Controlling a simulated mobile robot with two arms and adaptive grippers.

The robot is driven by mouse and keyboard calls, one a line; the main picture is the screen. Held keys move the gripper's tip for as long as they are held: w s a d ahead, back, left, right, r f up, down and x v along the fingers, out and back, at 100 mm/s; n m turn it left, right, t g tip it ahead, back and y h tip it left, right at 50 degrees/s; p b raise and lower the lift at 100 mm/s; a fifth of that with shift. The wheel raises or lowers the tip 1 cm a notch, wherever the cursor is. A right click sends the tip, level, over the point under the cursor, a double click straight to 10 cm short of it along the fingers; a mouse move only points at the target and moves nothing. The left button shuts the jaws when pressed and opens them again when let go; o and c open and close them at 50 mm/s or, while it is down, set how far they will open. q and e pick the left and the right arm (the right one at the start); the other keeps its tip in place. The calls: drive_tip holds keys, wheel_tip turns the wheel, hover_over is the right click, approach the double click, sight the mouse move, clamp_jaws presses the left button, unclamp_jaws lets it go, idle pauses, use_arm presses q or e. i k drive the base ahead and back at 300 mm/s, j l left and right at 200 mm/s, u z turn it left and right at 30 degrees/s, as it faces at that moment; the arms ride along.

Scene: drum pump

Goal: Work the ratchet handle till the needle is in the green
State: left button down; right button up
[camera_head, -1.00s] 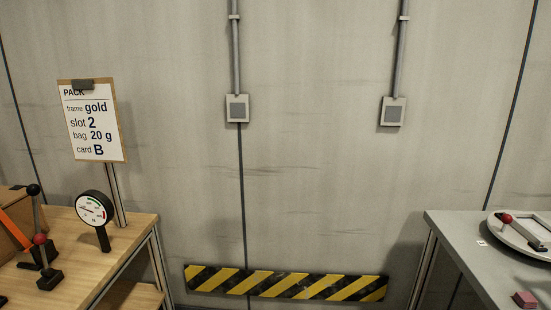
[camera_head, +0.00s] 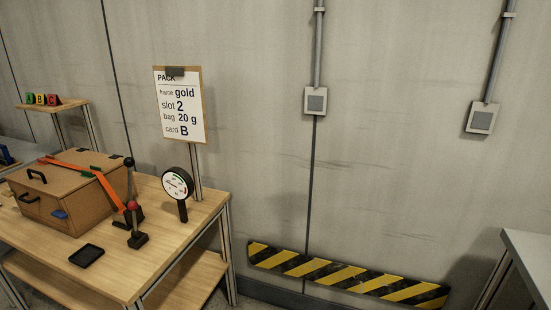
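A wooden box (camera_head: 70,202) stands on the wooden table with an orange strap (camera_head: 97,178) across it. At its right end an upright lever with a black knob (camera_head: 129,163) stands beside the strap's end. A shorter lever with a red ball (camera_head: 133,206) stands on a black base just in front of it. I cannot tell for sure which is the ratchet handle. A round white gauge (camera_head: 177,183) on a black stand is right of the levers. Its dial is too small to read the needle surely. Neither of my grippers is in view.
The wooden table (camera_head: 118,275) holds a small black tray (camera_head: 86,256) at the front. A sign (camera_head: 180,108) stands behind the gauge. Coloured letter cards (camera_head: 42,99) sit on a shelf at far left. A grey table (camera_head: 530,258) is at the right edge, with open floor between.

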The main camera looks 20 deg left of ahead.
sight(129, 162)
drive_tip(key=i+u, duration=0.35)
drive_tip(key=i+l+u, duration=0.1)
drive_tip(key=u, duration=0.25)
drive_tip(key=i+l+u, duration=0.15)
drive_tip(key=u, duration=0.2)
drive_tip(key=i+l+u, duration=0.15)
drive_tip(key=i+l, duration=0.85)
